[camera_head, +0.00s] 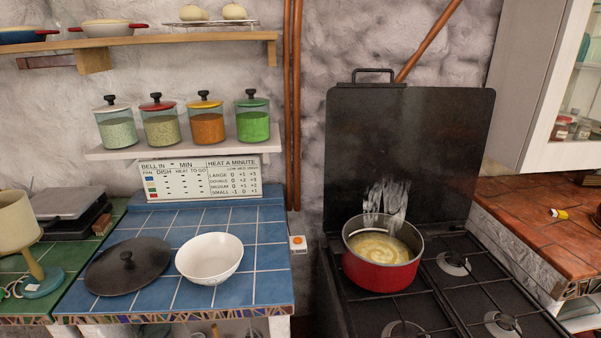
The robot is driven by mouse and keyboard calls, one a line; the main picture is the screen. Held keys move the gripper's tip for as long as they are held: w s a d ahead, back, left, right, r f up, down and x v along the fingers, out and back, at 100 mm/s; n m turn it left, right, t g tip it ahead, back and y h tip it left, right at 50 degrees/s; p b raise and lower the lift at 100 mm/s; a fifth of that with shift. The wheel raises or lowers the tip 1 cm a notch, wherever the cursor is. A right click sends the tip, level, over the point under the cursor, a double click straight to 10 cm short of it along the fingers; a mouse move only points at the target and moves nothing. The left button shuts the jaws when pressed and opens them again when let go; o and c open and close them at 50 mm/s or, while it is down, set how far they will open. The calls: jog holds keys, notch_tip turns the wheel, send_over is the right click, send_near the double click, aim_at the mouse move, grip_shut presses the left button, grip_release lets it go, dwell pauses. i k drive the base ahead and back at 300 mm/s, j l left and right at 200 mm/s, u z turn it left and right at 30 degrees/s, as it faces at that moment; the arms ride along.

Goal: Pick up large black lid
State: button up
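The large black lid (128,267) lies flat on the blue tiled counter, at the left in the head view. It is round and dark, with a small knob (126,258) standing up at its middle. A white bowl (209,257) stands close to its right. My gripper is not in view.
The blue tiled counter (262,267) has bare tiles right of the bowl. A sign (203,178) stands at the back under a shelf of jars (183,150). A red pot (381,268) with yellow contents stands on the stove (440,300). A dark appliance (72,208) is at left.

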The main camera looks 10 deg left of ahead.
aim_at(126, 267)
jog(key=u, duration=1.4)
